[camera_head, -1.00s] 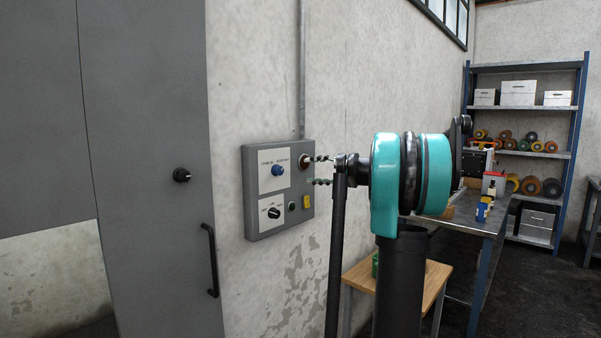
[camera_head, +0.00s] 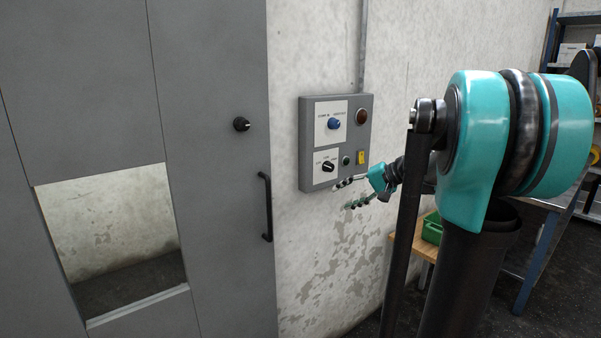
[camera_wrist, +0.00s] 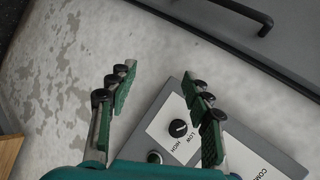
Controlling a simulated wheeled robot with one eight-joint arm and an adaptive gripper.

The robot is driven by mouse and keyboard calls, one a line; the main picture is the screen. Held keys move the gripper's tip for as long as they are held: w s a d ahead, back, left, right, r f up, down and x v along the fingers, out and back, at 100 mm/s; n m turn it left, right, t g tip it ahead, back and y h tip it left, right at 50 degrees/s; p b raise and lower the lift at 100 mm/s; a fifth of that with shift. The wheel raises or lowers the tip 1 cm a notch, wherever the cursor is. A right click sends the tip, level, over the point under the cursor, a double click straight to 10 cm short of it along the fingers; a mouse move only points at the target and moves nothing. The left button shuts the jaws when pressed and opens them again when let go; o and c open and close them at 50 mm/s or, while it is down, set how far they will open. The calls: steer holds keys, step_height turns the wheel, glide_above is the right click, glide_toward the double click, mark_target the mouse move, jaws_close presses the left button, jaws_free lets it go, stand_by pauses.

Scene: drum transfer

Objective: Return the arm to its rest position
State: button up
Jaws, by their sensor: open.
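My gripper (camera_head: 352,192) is open and empty in the head view, with its two fingers apart just below and to the right of the grey control panel (camera_head: 309,145). My teal and black arm fills the right side of the head view. I cannot tell whether a fingertip touches the panel or wall.
A tall grey cabinet (camera_head: 215,120) with a black handle (camera_head: 266,207) and a window-like opening stands left of the panel. A wooden bench (camera_head: 425,245) with a green bin (camera_head: 432,228) and a metal table (camera_head: 540,222) stand behind my arm. The wall (camera_head: 330,250) below the panel is bare.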

steer(key=s+d+f+n+h, duration=0.1)
steer(key=s+f+h, duration=0.3)
steer(key=s+f, duration=0.8)
steer(key=s+d+f+n+g+h, duration=0.1)
steer(key=s+f+h, duration=0.4)
steer(key=s+f, duration=0.8)
steer(key=shift+d+n+h, duration=0.3)
steer(key=shift+d+n, duration=0.35)
steer(key=shift+n, duration=0.45)
steer(key=shift+r, duration=0.1)
steer(key=shift+c, duration=0.6)
